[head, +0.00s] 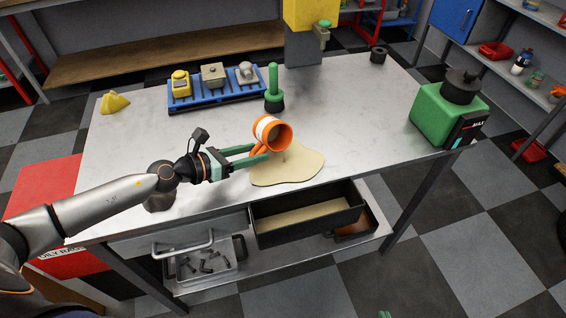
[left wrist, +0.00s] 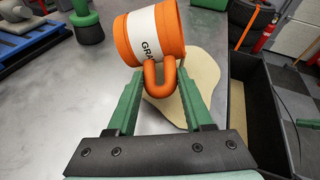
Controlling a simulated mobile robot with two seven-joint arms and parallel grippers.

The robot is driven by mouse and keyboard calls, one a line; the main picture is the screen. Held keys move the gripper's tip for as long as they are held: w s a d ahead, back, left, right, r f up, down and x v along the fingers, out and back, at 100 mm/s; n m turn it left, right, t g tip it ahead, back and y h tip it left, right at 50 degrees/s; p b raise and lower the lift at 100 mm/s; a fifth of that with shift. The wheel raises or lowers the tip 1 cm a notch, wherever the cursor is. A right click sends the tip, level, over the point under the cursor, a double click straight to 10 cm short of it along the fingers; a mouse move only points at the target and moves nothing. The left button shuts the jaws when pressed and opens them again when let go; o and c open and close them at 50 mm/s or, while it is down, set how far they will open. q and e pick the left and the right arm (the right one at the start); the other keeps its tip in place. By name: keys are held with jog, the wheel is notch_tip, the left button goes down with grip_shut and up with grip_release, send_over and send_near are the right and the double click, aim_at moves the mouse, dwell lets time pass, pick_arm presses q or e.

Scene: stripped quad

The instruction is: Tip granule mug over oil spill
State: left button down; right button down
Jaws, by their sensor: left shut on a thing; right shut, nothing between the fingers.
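The orange granule mug (head: 267,131) has a white label band and is held tipped on its side above the table, its open mouth facing right and toward me. In the left wrist view the mug (left wrist: 150,35) shows part of a label starting "GRA". My left gripper (head: 262,152) is shut on the mug's looped handle (left wrist: 160,82). A flat tan patch (head: 290,172), where the spill is, lies on the metal table under and in front of the mug's mouth. No dark oil shows. Only the green fingertips of my right gripper (head: 384,314) show at the bottom edge, away from the table.
Behind the mug stand a green-handled tool (head: 273,90) and a blue pallet (head: 216,96) with several items. A green canister (head: 447,118) stands at right. An open black drawer (head: 308,231) juts out below the table's front edge. The tabletop right of the patch is clear.

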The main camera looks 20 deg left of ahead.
pick_arm(q)
jog(key=shift+d+r+m+t+y+p, duration=0.1)
jog(key=shift+r+m+t+y+p, duration=0.25)
jog(key=shift+m, duration=0.3)
jog(key=shift+r+m+t+y+p, duration=0.15)
jog(key=shift+m+t+y+p, duration=0.15)
jog(key=shift+m+p, duration=0.3)
dwell(3.8)
jog(key=shift+s+d+r+m+t+p, duration=0.15)
jog(key=shift+m+t+p, duration=0.1)
jog(key=shift+m, duration=0.35)
jog(key=shift+s+r+m+t+p, duration=0.15)
jog(key=shift+m+t+p, duration=0.1)
jog(key=shift+m, duration=0.3)
dwell(1.8)
